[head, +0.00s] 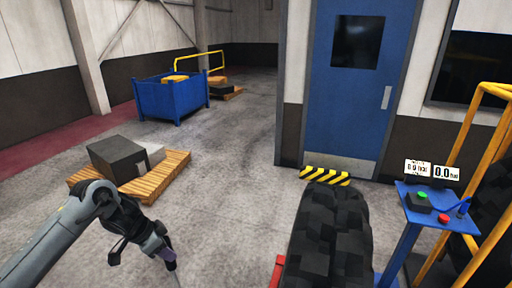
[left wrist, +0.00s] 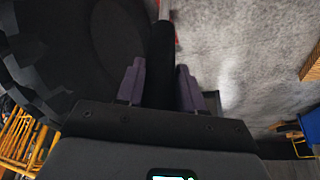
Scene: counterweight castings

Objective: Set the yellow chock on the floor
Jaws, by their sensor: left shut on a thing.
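My left gripper (head: 168,258) hangs at the lower left in the head view, over bare floor. In the left wrist view its two purple-grey fingers (left wrist: 160,88) are shut on a long dark bar (left wrist: 162,50), whose far end is pale grey. I cannot tell what that bar belongs to. No plain yellow chock shows for certain. A yellow-and-black striped piece (head: 325,176) lies low in front of the blue door, behind the big black tyre (head: 330,235). I cannot tell whether it is the chock or a floor strip. My right gripper is out of view.
A wooden pallet (head: 168,176) with a dark block (head: 117,158) stands at the left. A blue bin (head: 172,100) is farther back. A blue control stand (head: 412,225) and yellow rails (head: 489,150) are at the right. The grey floor (head: 225,200) between pallet and tyre is clear.

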